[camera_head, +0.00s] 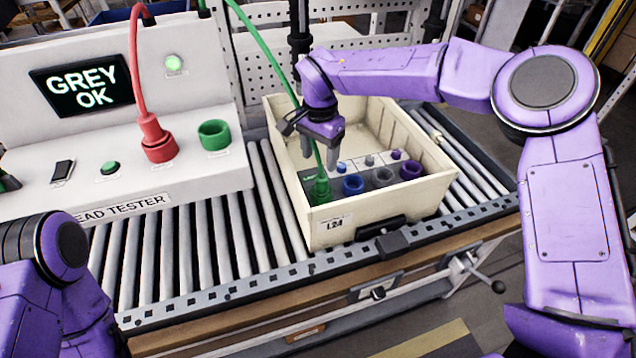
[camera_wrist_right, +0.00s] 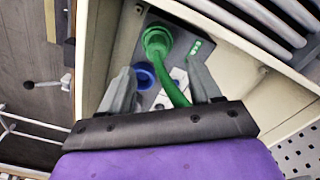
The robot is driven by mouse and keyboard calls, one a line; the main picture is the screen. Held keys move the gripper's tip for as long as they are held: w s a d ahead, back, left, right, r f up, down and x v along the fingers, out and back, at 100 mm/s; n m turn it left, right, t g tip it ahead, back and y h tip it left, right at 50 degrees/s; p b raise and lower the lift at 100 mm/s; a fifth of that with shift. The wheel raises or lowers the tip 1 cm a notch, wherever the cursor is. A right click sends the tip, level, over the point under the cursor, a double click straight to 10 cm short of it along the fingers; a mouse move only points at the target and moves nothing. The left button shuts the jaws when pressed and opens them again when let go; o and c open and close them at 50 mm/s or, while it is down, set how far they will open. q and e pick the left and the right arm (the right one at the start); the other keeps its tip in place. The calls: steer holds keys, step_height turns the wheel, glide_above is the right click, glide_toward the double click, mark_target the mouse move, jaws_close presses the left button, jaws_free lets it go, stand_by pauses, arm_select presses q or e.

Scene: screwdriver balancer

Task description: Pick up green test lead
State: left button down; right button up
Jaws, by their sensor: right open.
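The green test lead (camera_head: 321,186) has its plug end seated at the left end of the socket block in the cream crate (camera_head: 328,232). Its cable rises past my right gripper toward the top of the picture. In the right wrist view the green plug (camera_wrist_right: 156,40) lies beyond the fingertips, with the cable running back between the fingers. My right gripper (camera_head: 322,150) is open above the plug, inside the crate. It also shows in the wrist view (camera_wrist_right: 160,85), with its fingers apart. My left arm shows at the lower left, but its gripper is out of view.
The lead tester (camera_head: 110,202) stands left, its screen (camera_head: 82,88) reading "GREY OK". A red plug (camera_head: 156,140) is seated on it beside an empty green socket (camera_head: 214,134). Blue (camera_head: 353,184), grey and purple sockets line the block. Roller conveyor (camera_head: 215,235) runs underneath.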

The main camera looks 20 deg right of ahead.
mark_target(321, 177)
step_height(321, 177, down, 8)
steer(key=shift+s+d+r+p, duration=0.1)
steer(key=shift+p, duration=1.15)
steer(key=shift+f, duration=0.45)
steer(key=shift+s, duration=0.1)
steer(key=c, duration=1.2)
